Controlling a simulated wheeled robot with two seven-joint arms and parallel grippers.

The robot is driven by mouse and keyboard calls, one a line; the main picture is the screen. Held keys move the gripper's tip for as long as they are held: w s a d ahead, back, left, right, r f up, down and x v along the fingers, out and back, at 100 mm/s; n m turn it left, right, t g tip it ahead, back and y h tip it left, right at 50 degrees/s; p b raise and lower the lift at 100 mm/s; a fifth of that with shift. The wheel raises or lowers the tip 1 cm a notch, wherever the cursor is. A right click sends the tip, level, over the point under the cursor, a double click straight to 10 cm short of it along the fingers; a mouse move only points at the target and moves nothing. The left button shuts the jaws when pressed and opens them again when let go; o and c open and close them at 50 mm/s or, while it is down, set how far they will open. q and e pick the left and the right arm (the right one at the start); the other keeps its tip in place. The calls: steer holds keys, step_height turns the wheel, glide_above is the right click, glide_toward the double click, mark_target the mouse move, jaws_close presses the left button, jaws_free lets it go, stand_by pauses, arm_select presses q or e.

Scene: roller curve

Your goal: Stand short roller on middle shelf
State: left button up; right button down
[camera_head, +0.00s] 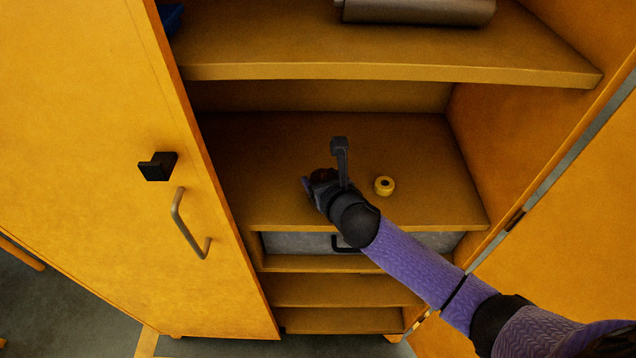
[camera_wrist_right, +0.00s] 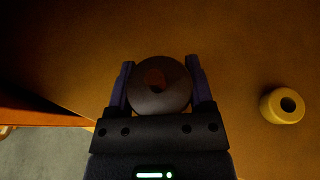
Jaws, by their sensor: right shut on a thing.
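My right gripper (camera_head: 316,188) is over the left part of the cabinet's middle shelf (camera_head: 270,150). Its fingers (camera_wrist_right: 160,85) are shut on a dark round roller (camera_wrist_right: 143,96), one finger on each side. The roller's end with a reddish-brown hole faces the wrist camera, so it looks about upright. In the head view only a small reddish-dark part of it (camera_head: 324,174) shows behind the gripper. I cannot tell whether its lower end touches the shelf. My left gripper is not in view.
A yellow ring-shaped piece (camera_head: 384,186) stands on the middle shelf, right of my gripper; the wrist view shows it too (camera_wrist_right: 282,106). A grey cylinder (camera_head: 420,10) lies on the upper shelf (camera_head: 400,70). The open door (camera_head: 100,200) bounds the left. A grey drawer (camera_head: 300,242) is below.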

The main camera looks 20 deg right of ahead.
steer(key=shift+f, duration=0.45)
steer(key=shift+r, duration=0.1)
steer(key=shift+c, duration=1.4)
jaws_free()
steer(key=shift+o, duration=1.3)
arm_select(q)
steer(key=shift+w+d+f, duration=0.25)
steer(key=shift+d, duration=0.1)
